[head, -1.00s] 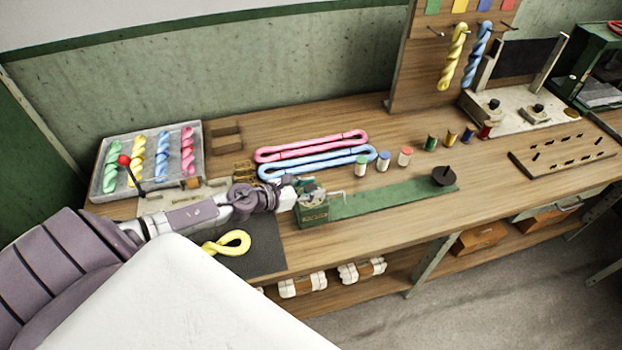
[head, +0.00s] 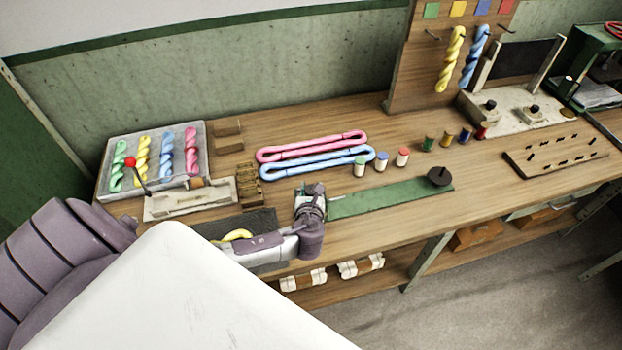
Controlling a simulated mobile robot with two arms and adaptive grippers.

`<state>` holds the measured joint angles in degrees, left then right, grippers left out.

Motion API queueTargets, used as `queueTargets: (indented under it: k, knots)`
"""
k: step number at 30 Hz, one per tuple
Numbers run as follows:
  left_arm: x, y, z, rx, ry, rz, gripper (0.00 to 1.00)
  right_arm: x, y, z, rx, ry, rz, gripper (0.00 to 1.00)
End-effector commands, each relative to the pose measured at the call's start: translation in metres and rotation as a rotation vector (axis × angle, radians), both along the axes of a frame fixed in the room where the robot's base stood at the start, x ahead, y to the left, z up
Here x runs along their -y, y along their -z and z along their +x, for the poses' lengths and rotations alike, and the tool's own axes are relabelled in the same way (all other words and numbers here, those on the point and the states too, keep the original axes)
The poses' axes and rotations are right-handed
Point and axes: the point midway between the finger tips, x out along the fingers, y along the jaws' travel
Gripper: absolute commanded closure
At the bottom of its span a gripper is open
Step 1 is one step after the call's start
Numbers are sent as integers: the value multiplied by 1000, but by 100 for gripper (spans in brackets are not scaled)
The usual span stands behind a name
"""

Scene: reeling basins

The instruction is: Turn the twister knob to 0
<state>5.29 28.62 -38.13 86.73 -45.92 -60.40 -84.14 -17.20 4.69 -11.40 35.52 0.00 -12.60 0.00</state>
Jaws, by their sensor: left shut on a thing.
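The twister is a long green base (head: 385,197) on the wooden bench, with a dark round piece (head: 438,176) on its right end. My left gripper (head: 312,190) is over the twister's left end, pointing down. It is shut on what appears to be the twister knob there. The wrist and fingers hide the knob and its dial, so I cannot read its setting. My right gripper is not in view.
A grey tray of colored skeins (head: 200,138) stands at the left. Pink (head: 315,146) and blue (head: 315,164) loops lie behind the twister. Several small spools stand behind it. A yellow skein (head: 237,235) on the dark mat (head: 262,222) is partly hidden by my arm.

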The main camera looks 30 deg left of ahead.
Motion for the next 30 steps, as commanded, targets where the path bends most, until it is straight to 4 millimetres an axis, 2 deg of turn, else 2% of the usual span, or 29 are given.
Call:
queueTargets:
  k: [17, 30]
  knots:
    - [2, 1, 1, -1, -549, -2, 97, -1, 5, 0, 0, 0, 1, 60]
    - [1, 2, 1, 0, -921, 1, 97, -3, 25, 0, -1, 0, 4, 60]
